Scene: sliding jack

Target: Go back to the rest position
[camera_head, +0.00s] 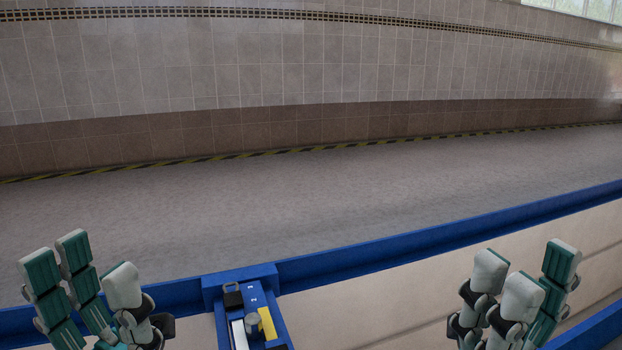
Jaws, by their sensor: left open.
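My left gripper (95,285) is at the lower left, with its teal-padded, white-backed fingers pointing up and spread open, nothing between them. My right gripper (525,285) is at the lower right, its fingers also up and apart, with no object seen between them. A blue sliding jack (262,300) with a yellow block, a white strip, a grey round knob and a black part sits at the bottom centre. It lies between the two grippers, apart from both. Its lower part is cut off by the frame.
A blue rail (400,248) runs across the lower part of the view, meeting the jack. A beige panel (390,300) lies in front of it. Beyond is open grey floor (300,195), up to a tiled wall (300,65) with a yellow-black stripe at its foot.

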